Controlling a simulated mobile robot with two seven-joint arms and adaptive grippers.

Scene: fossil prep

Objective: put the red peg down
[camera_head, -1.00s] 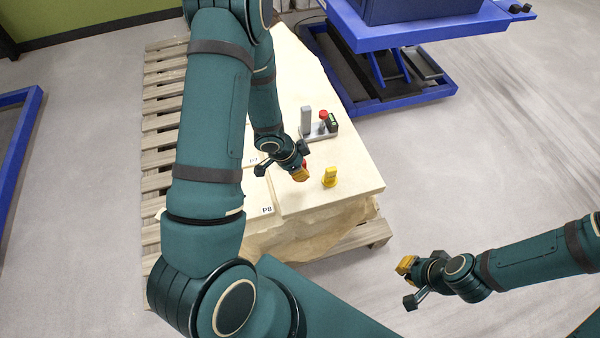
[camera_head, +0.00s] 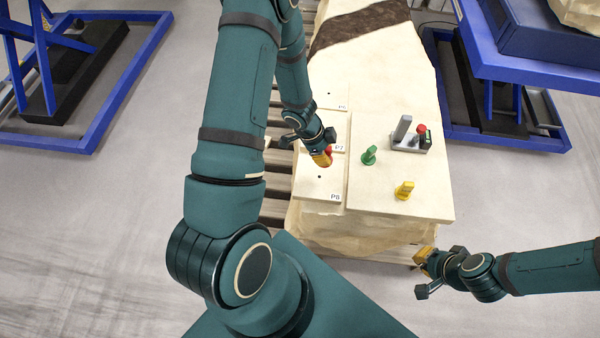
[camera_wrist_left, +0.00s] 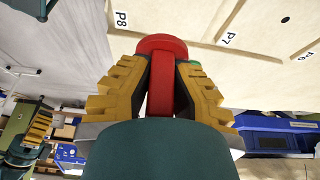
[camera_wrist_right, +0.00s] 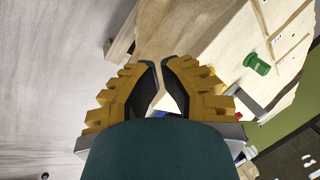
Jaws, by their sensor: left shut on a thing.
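My left gripper (camera_head: 323,160) is shut on the red peg, above the pale board area between the P7 and P8 labels. In the left wrist view, the red peg (camera_wrist_left: 160,72) stands between the yellow finger pads, its wide round head beyond the tips. The fingers and wrist hide part of it. I cannot tell whether its far end touches the board (camera_head: 316,193). A dark hole shows near the P8 label, below the gripper in the head view. My right gripper (camera_head: 424,275) is empty, off the table's near right corner; its fingertips (camera_wrist_right: 159,64) nearly meet.
A green peg (camera_head: 369,155) and a yellow peg (camera_head: 404,190) stand on the table right of my left gripper. Behind them is a grey fixture (camera_head: 407,140) with a red knob. A blue lift (camera_head: 540,70) stands at the right. The table's front right area is clear.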

